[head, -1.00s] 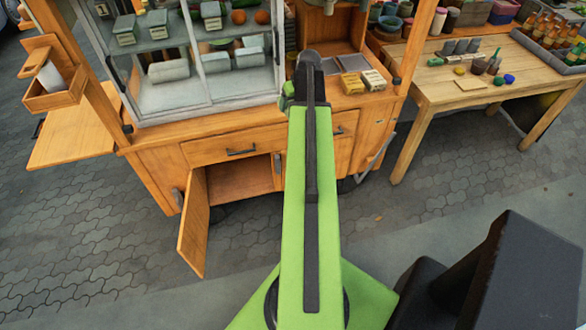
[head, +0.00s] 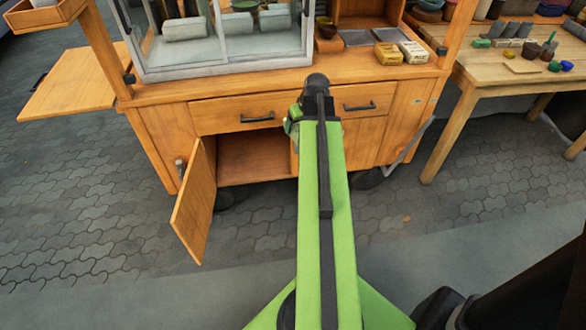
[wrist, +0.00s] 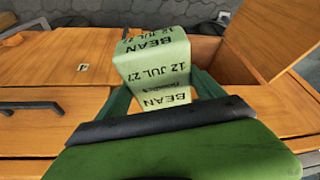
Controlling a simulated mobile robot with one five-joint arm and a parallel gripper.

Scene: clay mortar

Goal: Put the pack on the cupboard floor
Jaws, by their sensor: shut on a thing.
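The pack (wrist: 155,65) is a pale green block printed "BEAN" and "12 JUL 27". My gripper (wrist: 163,93) is shut on it, with a dark green finger on each side. In the head view my gripper (head: 293,126) is in front of the drawer fronts, just right of and above the cupboard opening; the arm hides most of it and the pack. The cupboard floor (head: 255,176) shows bare through the opening. The cupboard door (head: 196,203) stands open to the left. The opening also shows in the wrist view (wrist: 225,65), beyond the pack to the right.
Drawers with dark handles (head: 257,118) sit above the cupboard. A glass case (head: 225,45) and cartons (head: 388,53) stand on the countertop. A wooden table (head: 500,75) is at the right. The paving before the cart is clear.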

